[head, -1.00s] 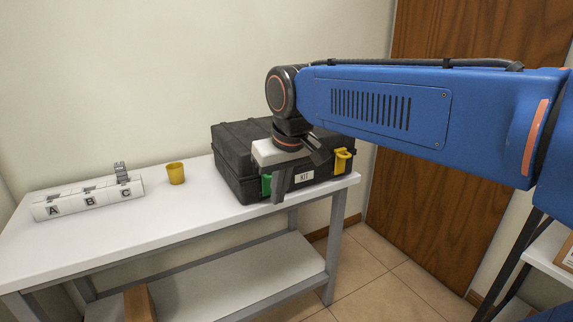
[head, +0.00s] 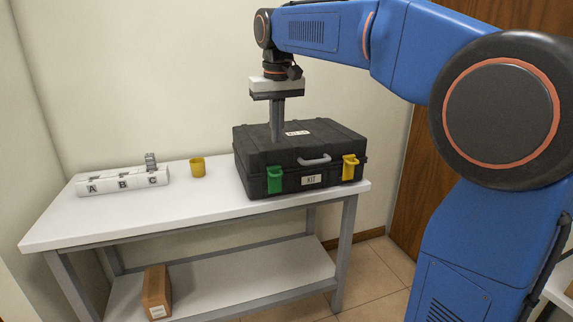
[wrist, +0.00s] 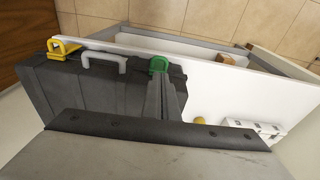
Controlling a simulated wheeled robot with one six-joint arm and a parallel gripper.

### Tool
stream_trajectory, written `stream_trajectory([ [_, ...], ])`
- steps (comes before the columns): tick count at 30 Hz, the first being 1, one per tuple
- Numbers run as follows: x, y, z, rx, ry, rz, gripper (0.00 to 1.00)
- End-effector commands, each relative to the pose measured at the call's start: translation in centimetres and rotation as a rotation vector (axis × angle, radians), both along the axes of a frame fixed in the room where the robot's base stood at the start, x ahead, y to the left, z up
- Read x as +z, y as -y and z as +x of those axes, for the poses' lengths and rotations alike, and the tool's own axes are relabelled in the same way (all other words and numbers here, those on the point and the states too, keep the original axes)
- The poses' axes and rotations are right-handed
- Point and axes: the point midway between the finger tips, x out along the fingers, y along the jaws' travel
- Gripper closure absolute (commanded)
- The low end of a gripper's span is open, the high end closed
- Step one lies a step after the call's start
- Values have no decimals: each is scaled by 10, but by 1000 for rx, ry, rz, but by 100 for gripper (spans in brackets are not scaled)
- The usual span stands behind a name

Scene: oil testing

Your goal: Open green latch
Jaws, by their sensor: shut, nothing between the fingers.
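The green latch (head: 274,180) is on the left front of a black case marked KIT (head: 250,163). It also shows in the wrist view (wrist: 158,64), just past my fingertips, which partly cover it. I cannot tell for sure whether the latch is open or closed. My gripper (head: 276,138) points down over the left part of the case lid, its fingers together and empty. It also shows in the wrist view (wrist: 160,78). It appears apart from the latch, above and behind it.
A yellow latch (head: 349,167) and grey handle (head: 314,161) are on the case front. A yellow cup (head: 197,167) and a white A-B-C holder (head: 123,181) stand left on the white table (head: 215,207). A cardboard box (head: 156,291) is on the lower shelf.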

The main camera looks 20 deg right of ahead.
Motion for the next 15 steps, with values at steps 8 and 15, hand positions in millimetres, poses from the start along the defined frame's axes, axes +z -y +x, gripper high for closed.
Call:
stream_trajectory([
  [8,3,-3,10,-1,-9,-2,100],
  [15,3,-3,10,-1,-9,-2,100],
])
